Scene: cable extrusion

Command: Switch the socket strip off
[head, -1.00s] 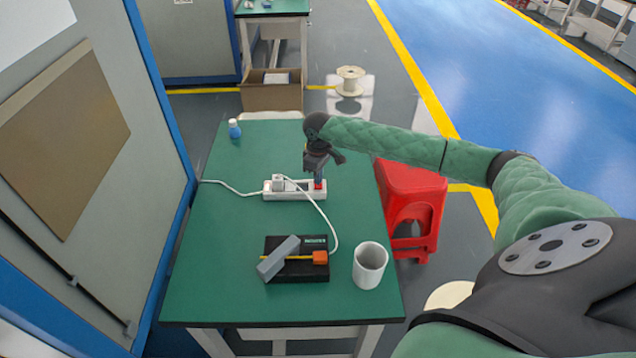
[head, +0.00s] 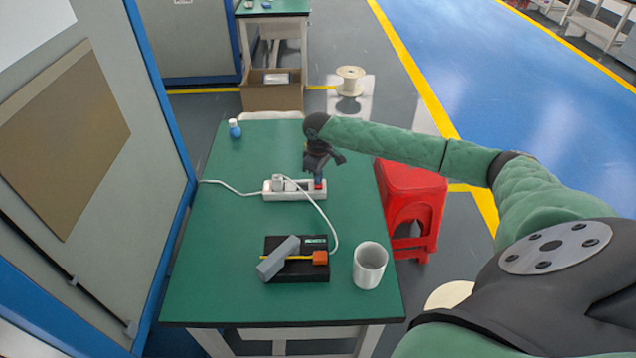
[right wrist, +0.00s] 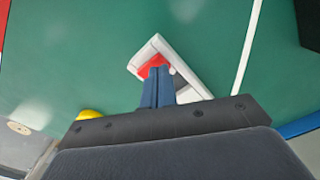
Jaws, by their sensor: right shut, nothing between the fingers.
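The white socket strip (head: 272,195) lies on the green table with a white plug (head: 278,183) in its left part. Its red switch (head: 319,185) is at the right end; the switch also shows in the right wrist view (right wrist: 150,66). My right gripper (head: 318,180) is shut and empty, pointing down over the switch end. In the right wrist view its blue fingertips (right wrist: 158,72) are at the red switch and hide part of it. I cannot tell whether they touch it or which way the switch is tipped. My left gripper is not in view.
A black device (head: 315,274) with a grey block on it and a white cup (head: 370,265) stand at the table's near side. A white cable (head: 331,225) runs from the plug to the device. A small blue bottle (head: 235,129) stands far left. A red stool (head: 412,205) is right of the table.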

